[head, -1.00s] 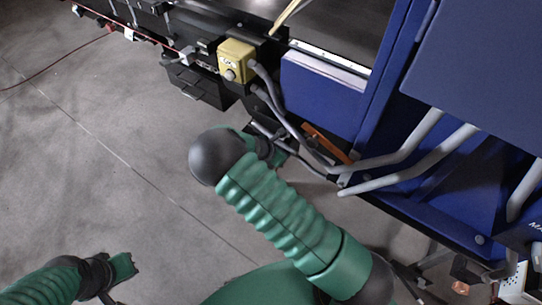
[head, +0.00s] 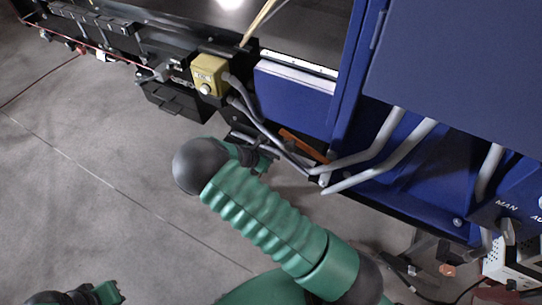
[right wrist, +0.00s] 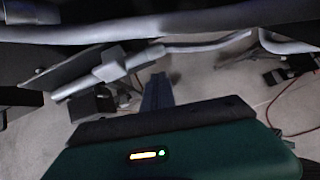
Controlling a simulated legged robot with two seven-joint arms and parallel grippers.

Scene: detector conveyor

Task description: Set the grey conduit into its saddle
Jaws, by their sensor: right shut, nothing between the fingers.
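Grey conduits (head: 262,130) run from a yellow box (head: 209,75) down to pale grey pipes along the blue cabinet. I cannot tell which one is the task's conduit, and I cannot make out a saddle. In the right wrist view, a grey conduit with a thicker sleeve (right wrist: 122,64) slants across ahead of the fingers, below a long grey pipe (right wrist: 150,30). My right gripper (head: 268,160) is partly hidden behind its wrist, close to the conduits; its shut fingers (right wrist: 157,90) show empty, pointing at the sleeved conduit. My left gripper (head: 112,291) is at the bottom left, its jaws unclear.
The blue cabinet (head: 440,70) and its pale pipes (head: 370,150) fill the right side. An orange bar (head: 303,146) lies behind the conduits. A black conveyor frame (head: 100,35) runs along the top left. The grey floor (head: 90,180) at left is clear.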

